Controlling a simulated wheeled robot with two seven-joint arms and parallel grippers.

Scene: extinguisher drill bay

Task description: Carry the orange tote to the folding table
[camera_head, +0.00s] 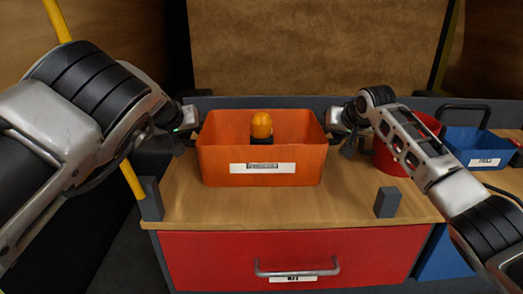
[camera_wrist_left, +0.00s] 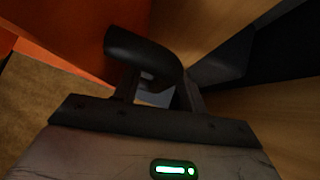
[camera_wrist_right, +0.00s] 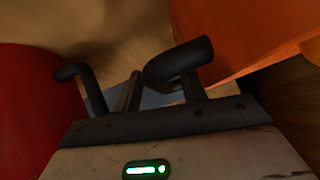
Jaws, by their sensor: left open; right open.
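The orange tote (camera_head: 262,165) sits upright on a wood-topped cabinet, with a white label on its front. An amber beacon with a dark base (camera_head: 261,127) stands inside it. My left gripper (camera_head: 184,138) is open at the tote's left side. My right gripper (camera_head: 350,142) is open at its right side. The tote's orange wall shows in the left wrist view (camera_wrist_left: 62,38) and the right wrist view (camera_wrist_right: 235,35). Dark curved bars show by the fingers in both wrist views; I cannot tell whether either finger touches the tote. I cannot make out a folding table.
The cabinet top (camera_head: 285,205) has a red drawer (camera_head: 215,255) below and grey posts at its front corners. A red bucket (camera_head: 392,160) stands close beside my right gripper. A blue bin (camera_head: 470,145) with a dark handle is further right. A yellow pole (camera_head: 131,180) is at left.

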